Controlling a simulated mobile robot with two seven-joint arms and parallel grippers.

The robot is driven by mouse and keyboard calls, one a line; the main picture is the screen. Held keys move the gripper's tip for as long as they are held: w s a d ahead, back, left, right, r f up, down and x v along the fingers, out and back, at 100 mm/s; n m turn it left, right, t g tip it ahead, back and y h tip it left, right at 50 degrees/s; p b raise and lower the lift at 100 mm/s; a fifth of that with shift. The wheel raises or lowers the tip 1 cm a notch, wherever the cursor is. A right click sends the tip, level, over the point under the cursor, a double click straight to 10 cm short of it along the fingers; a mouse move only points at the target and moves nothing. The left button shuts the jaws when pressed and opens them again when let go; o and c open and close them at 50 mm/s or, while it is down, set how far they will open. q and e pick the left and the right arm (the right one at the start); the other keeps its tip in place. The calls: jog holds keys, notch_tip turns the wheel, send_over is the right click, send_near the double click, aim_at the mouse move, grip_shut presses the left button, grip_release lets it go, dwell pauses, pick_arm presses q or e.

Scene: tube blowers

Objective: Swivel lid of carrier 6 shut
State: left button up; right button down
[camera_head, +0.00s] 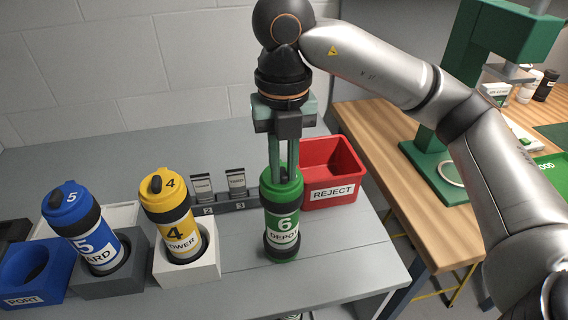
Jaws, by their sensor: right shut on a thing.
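Carrier 6 (281,226) is a green and black cylinder with a white label reading "6 DEPOT". It stands upright on the grey table, right of the carrier with a 4. My right gripper (282,170) points straight down from above, with its long green fingers at the top of carrier 6. The fingers are shut on the lid of carrier 6 (294,186). The fingers partly hide the lid, so I cannot tell how far it is turned. My left gripper is not in view.
A yellow carrier 4 (173,229) and a blue carrier 5 (88,237) stand tilted in block holders on the left. A red REJECT bin (345,172) is close behind carrier 6 on the right. Small labelled cards stand in a rack (241,205). The table front is clear.

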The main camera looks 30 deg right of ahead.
aim_at(283, 174)
jog(key=c, duration=0.8)
grip_release()
jog(key=shift+c, duration=0.2)
jog(key=shift+r, duration=0.1)
notch_tip(283, 174, up, 12)
jog(key=p, duration=0.2)
jog(key=shift+r, duration=0.2)
